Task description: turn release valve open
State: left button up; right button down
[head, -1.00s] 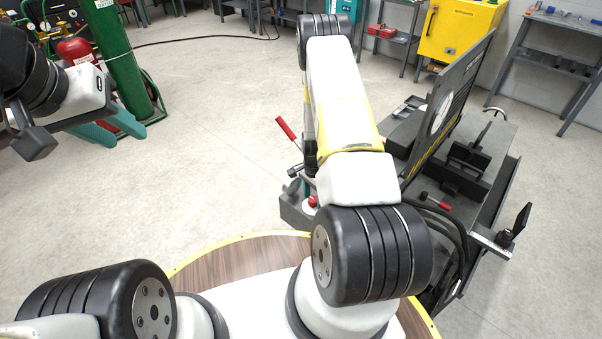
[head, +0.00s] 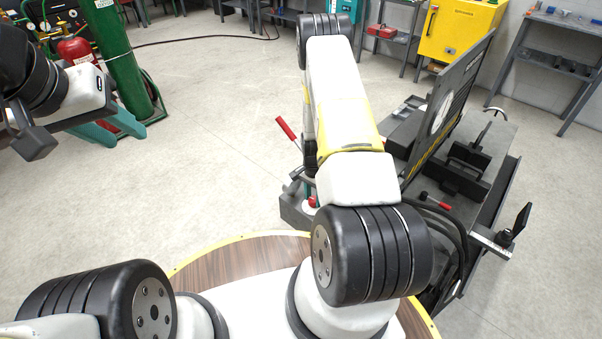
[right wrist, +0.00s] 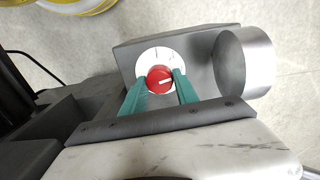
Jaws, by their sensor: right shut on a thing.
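The release valve is a red round knob (right wrist: 159,79) with a white pointer line, on a white dial disc (right wrist: 158,57) on a grey block. In the right wrist view the line points to the right and slightly up. My right gripper (right wrist: 161,82) has its teal fingers on either side of the knob, shut on it. In the head view the knob (head: 312,201) is small and partly hidden by my right gripper (head: 309,191) and forearm.
The knob's block belongs to a dark machine (head: 465,160) with an upright panel and gauge. A red-handled lever (head: 286,128) rises beside my right forearm. A metal cylinder (right wrist: 244,62) stands right of the dial. A green gas cylinder (head: 113,50) is behind my left gripper. Open floor lies between.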

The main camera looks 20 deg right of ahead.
aim_at(313, 199)
jog(key=n, duration=1)
jog(key=shift+n, duration=2)
jog(key=shift+t, duration=0.3)
jog(key=c, duration=0.9)
grip_release()
jog(key=shift+a, duration=0.1)
jog(key=shift+a+r, duration=0.1)
jog(key=shift+r, duration=3.85)
